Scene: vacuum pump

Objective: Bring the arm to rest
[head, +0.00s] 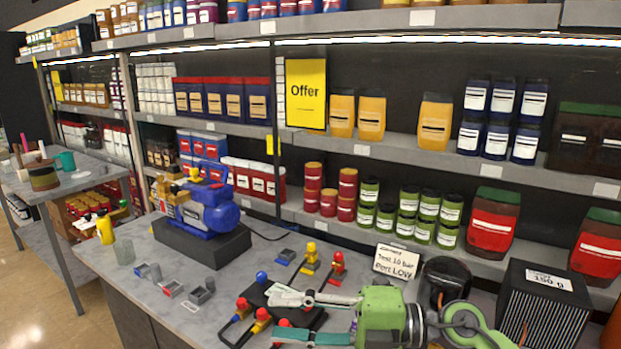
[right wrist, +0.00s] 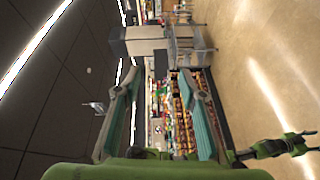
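My right arm, green, enters the head view at the bottom right. Its gripper (head: 275,316) points left over the front of the grey workbench (head: 100,262). In the right wrist view the two teal-padded fingers of this gripper (right wrist: 158,75) stand wide apart with nothing between them. A green arm, which seems to be my left one, shows small at the lower right of the right wrist view; its finger state is unclear. The left gripper does not show in the head view. A blue vacuum pump (head: 208,212) stands on a dark block on the workbench.
Valves with coloured handles (head: 312,258) and a black block lie close around the right gripper. A sign (head: 396,262) and a ribbed black box (head: 543,305) stand behind and right of the arm. Stocked shelves (head: 400,142) line the back.

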